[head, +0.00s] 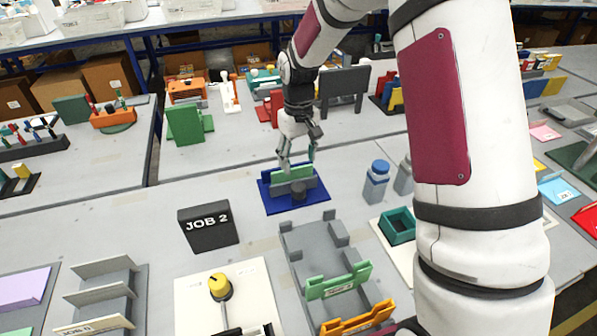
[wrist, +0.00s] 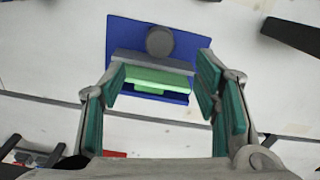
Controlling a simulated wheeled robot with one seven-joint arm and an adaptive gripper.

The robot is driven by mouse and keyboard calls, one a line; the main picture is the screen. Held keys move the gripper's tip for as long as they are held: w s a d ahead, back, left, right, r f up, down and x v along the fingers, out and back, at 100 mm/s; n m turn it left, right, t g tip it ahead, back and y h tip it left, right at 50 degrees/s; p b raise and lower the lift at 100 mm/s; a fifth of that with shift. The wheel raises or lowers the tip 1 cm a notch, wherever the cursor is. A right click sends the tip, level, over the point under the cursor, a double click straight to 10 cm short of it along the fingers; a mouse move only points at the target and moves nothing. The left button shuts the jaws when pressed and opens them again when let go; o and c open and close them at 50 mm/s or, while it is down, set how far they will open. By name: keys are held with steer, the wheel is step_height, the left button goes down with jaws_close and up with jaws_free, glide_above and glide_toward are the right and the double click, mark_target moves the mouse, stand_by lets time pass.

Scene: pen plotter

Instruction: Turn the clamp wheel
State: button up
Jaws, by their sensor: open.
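A dark grey round knob, which looks like the clamp wheel (head: 298,190), sits at the near side of a blue base (head: 281,208). In the wrist view the wheel (wrist: 160,41) is at the top of the blue base (wrist: 122,38). Beside it are a grey bar (wrist: 150,64) and a green piece (wrist: 150,77). My gripper (head: 297,158) is open and pointed down over the base. Contact cannot be judged.
A black JOB 2 sign (head: 208,227) stands at the front left of the base. A blue-capped bottle (head: 376,182) stands to its right. A grey fixture (head: 318,250) lies in front. A green stand (head: 187,124) is at the back left. Bare table lies left of the base.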

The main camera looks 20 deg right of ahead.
steer(key=shift+r, duration=1.35)
